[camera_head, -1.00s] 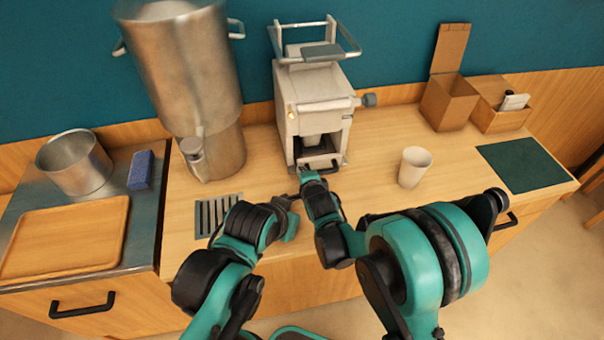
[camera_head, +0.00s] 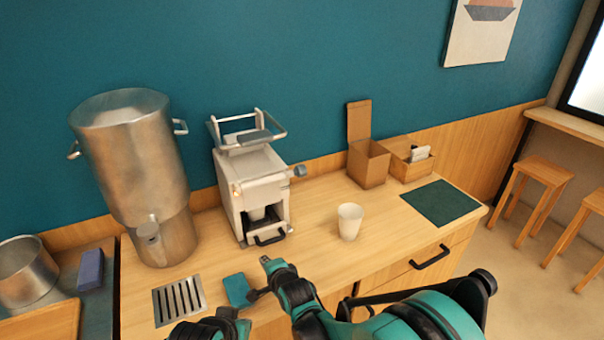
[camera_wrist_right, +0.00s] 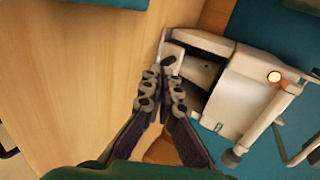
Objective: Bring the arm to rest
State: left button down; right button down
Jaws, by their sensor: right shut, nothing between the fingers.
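My right gripper (camera_head: 268,263) is shut and empty over the wooden counter, in front of the white machine. In the right wrist view its fingertips (camera_wrist_right: 172,72) are close together and overlap the machine's lower front in the picture; whether they touch it I cannot tell. My left arm shows only in part at the bottom edge of the head view (camera_head: 212,328); its fingers cannot be made out clearly.
The white machine (camera_head: 255,170) stands at the back, right of a tall steel urn (camera_head: 135,165). A white cup (camera_head: 350,222) stands right of my right gripper. A teal pad (camera_head: 237,290) and a drain grate (camera_head: 178,300) lie to its left. A dark green mat (camera_head: 440,203) lies farther right.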

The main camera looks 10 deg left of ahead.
jog(key=s+d+r+n+h, duration=0.2)
jog(key=s+d+r, duration=0.15)
jog(key=d, duration=0.65)
jog(key=s+d+r+n+h, duration=0.25)
jog(key=d+r, duration=0.25)
jog(key=d, duration=0.5)
jog(key=s+d+f+n+g+h, duration=0.1)
jog(key=s+d+n, duration=0.5)
jog(key=s+d, duration=1)
jog(key=shift+s+d+n+g+h, duration=0.35)
jog(key=shift+s+g+h, duration=0.25)
jog(key=shift+g, duration=0.4)
jog(key=shift+w+a+f, duration=0.1)
jog(key=shift+w+a, duration=0.05)
